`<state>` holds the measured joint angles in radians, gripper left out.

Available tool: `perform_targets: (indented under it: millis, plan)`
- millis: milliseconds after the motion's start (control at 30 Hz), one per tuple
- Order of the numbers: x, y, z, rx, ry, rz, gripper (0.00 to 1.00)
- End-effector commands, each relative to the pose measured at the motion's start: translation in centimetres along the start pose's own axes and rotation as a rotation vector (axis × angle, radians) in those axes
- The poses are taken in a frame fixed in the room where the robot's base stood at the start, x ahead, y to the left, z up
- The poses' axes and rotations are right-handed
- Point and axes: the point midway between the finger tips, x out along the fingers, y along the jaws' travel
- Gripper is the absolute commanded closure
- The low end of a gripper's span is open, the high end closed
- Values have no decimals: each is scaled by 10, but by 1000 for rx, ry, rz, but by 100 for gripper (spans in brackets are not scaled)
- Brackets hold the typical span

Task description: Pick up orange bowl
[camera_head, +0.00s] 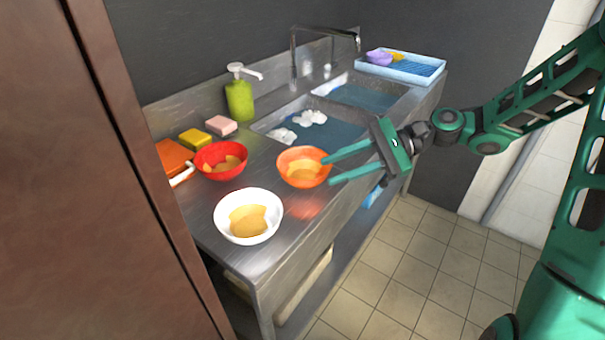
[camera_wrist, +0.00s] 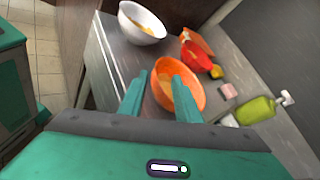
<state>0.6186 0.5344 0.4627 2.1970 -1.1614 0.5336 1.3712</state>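The orange bowl (camera_head: 304,167) stands upright on the metal counter, with something yellowish inside. My gripper (camera_head: 329,171) is open at the bowl's right side in the head view, its two green fingers pointing at it. In the wrist view the orange bowl (camera_wrist: 178,86) lies ahead of my gripper (camera_wrist: 156,84). One finger overlaps the bowl in that picture and the other is at or just outside its left edge. I cannot tell whether a finger touches the bowl. Nothing is held.
A white bowl (camera_head: 248,216) and a red bowl (camera_head: 221,160) stand close by on the counter (camera_head: 178,213). A green soap bottle (camera_head: 239,100), sponges and a double sink (camera_head: 340,133) with water are behind. A blue tray (camera_head: 401,69) is at the far end. A brown panel (camera_head: 109,204) stands left.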

Motion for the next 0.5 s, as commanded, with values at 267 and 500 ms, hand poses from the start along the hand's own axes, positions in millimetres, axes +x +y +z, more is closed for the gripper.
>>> perform_targets:
  millis: [267, 500]
  plan:
    - [21, 1, 0, 1, 0, 2, 70]
    - [53, 2, -2, 0, 2, 2, 70]
